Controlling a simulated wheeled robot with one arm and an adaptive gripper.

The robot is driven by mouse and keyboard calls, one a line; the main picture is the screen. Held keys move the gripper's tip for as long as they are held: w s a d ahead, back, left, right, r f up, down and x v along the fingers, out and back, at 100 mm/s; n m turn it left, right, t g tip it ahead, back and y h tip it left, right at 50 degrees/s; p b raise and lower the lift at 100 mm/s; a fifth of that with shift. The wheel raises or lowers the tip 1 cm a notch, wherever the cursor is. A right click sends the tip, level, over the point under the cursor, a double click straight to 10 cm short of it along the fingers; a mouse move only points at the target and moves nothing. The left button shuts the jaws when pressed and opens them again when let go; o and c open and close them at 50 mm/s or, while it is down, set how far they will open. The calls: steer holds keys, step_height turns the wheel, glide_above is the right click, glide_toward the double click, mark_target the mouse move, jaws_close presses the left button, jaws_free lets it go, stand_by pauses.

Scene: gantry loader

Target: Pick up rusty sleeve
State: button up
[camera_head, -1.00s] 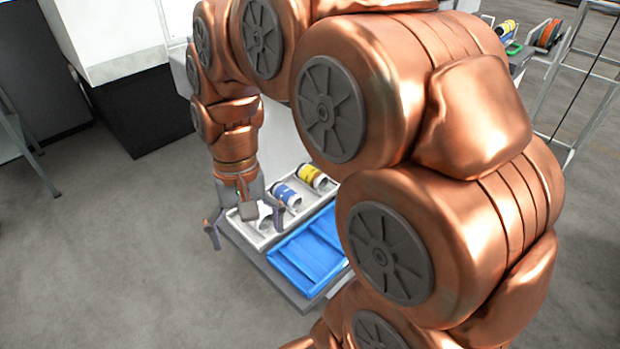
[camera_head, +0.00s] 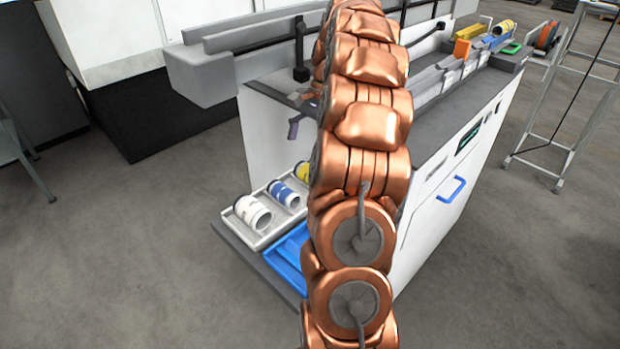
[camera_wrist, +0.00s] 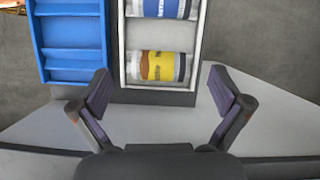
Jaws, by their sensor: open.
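A sleeve with a yellow band and a rusty brown patch (camera_wrist: 160,67) lies on its side in the near compartment of the white tray (camera_wrist: 197,50) in the wrist view. In the head view this yellow-banded sleeve (camera_head: 302,171) is partly hidden by my arm. My gripper (camera_wrist: 160,80) is open and empty, its two fingers spread wide to either side of the sleeve, apart from it. In the head view only part of the gripper (camera_head: 294,127) shows, above the tray.
A blue-banded sleeve (camera_head: 284,193) and a white sleeve (camera_head: 252,212) share the white tray. A blue tray (camera_head: 290,255) beside it looks empty. The white machine (camera_head: 270,125) rises close behind the trays. Another yellow-banded sleeve (camera_head: 504,27) sits on its far end.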

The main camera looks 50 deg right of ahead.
mark_target(310, 168)
steer(key=shift+m, duration=0.5)
steer(key=shift+s+d+f+p, duration=0.1)
steer(key=shift+f+p, duration=0.55)
steer(key=shift+f, duration=1.45)
steer(key=shift+d+f+p, duration=0.1)
steer(key=shift+f+p, duration=0.5)
steer(key=shift+f, duration=1.5)
steer(key=shift+c, duration=0.4)
steer(key=c, duration=1.2)
